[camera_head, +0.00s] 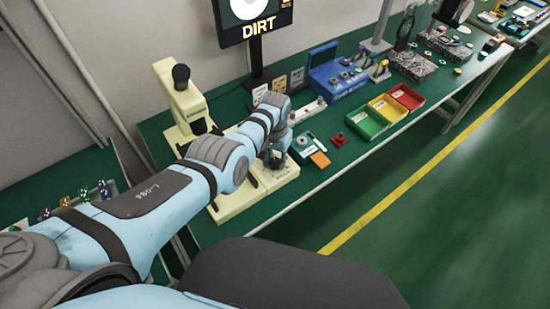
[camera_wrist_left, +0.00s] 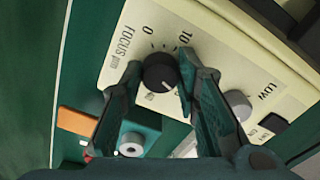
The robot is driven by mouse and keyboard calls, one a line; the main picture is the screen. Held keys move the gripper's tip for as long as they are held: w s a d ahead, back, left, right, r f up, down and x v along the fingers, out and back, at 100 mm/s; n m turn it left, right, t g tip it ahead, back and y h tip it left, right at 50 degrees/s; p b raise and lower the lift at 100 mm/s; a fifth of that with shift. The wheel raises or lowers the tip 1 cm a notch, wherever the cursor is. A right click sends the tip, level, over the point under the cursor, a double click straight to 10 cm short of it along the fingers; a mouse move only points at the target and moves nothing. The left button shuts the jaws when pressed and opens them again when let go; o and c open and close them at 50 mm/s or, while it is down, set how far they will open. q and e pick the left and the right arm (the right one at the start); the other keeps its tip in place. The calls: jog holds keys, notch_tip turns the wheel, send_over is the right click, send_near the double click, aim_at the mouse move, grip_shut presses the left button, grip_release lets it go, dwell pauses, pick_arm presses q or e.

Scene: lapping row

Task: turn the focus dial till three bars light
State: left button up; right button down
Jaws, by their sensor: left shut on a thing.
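The focus dial (camera_wrist_left: 160,73) is a round black knob with a pale pointer line. It sits on a cream panel (camera_wrist_left: 215,50) marked FOCUS, with 0 and 10 at its scale ends. My left gripper (camera_wrist_left: 159,82) has one finger on each side of the dial and is shut on it. The cream microscope (camera_head: 187,108) stands on the green bench in the head view. There my left gripper (camera_head: 275,158) is at its base and hides the dial. A screen (camera_head: 254,18) above reads DIRT; its top is cut off, and no bars can be made out. My right gripper is out of view.
A grey knob (camera_wrist_left: 238,104) marked LOW sits near the dial. On the bench (camera_head: 330,172) are an orange block (camera_head: 320,159), a red piece (camera_head: 339,140), green, yellow and red bins (camera_head: 388,108), and a blue box (camera_head: 330,75).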

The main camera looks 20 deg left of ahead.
aim_at(275, 160)
pick_arm(q)
jog(key=shift+m, duration=0.8)
jog(key=o, duration=0.9)
jog(key=shift+c, duration=0.2)
jog(key=o, duration=0.3)
jog(key=shift+w, duration=0.1)
jog(key=shift+w+f, duration=0.1)
jog(key=shift+f, duration=0.05)
notch_tip(275, 160, up, 12)
